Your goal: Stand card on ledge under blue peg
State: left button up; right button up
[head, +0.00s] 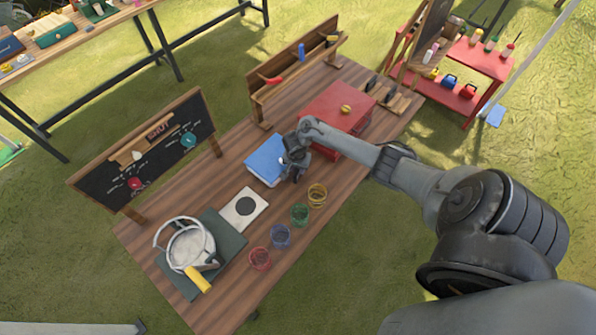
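A white card with a black disc (244,208) lies flat on the wooden table, left of the middle. The wooden rack with a ledge (295,70) stands along the table's far edge. A blue peg (301,52) shows on the rack, with a red peg (273,80) to its left and a small reddish one to its right. My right gripper (296,172) points down at the right edge of a blue flat box or book (263,160), apart from the card. Its fingers are small and dark, so their opening is unclear. My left gripper is out of view.
Several coloured cups (300,213) line the front edge. A metal pot (188,244) on a green mat and a chalkboard (145,150) are at the left. Table between chalkboard and blue box is clear.

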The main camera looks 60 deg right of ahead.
jog(key=shift+f, duration=0.15)
grip_shut()
dwell(0.4)
